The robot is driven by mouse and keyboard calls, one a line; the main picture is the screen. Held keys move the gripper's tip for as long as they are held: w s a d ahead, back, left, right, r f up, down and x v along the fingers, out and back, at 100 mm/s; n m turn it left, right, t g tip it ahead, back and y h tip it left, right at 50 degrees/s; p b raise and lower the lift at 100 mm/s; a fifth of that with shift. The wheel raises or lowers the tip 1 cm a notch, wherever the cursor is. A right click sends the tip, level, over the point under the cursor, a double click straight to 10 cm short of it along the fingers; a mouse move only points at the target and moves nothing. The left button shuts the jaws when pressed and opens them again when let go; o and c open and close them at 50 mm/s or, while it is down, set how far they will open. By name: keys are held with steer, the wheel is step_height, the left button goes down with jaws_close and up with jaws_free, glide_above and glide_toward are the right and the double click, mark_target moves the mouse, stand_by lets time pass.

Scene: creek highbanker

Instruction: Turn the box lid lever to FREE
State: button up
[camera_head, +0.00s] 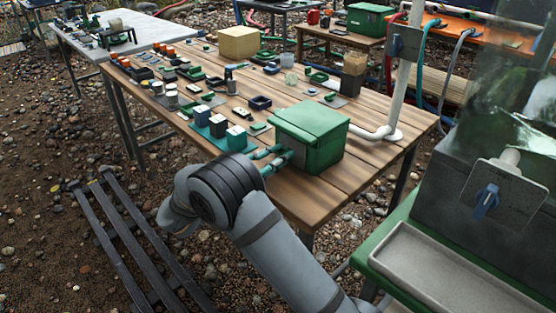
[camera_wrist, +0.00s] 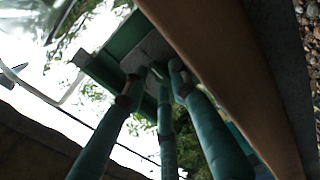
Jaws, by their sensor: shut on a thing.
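The green box (camera_head: 322,150) with a closed green lid (camera_head: 312,119) stands at the near right end of the wooden table. My gripper (camera_head: 281,159) is at the box's left-facing side, against a grey plate, and hides the lever there in the head view. In the wrist view the box (camera_wrist: 124,42) appears tilted, with its grey plate (camera_wrist: 152,50) in front of the fingers. My gripper (camera_wrist: 154,85) is shut on the box lid lever (camera_wrist: 160,71), which shows only as a small dark piece between the fingertips. The lever's markings cannot be read.
The wooden table (camera_head: 378,140) holds a teal rack (camera_head: 218,130) with dark, white-topped blocks left of my gripper, and several small parts behind. A white pipe (camera_head: 397,90) rises behind the box. A grey tray (camera_head: 450,277) lies at right.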

steer(key=shift+w+a+r, duration=0.1)
steer(key=shift+a+r, duration=0.05)
steer(key=shift+r, duration=0.05)
stand_by(0.3)
steer(key=o, duration=0.9)
steer(key=shift+c, duration=0.2)
steer(key=shift+o, duration=0.5)
steer(key=shift+f, duration=0.1)
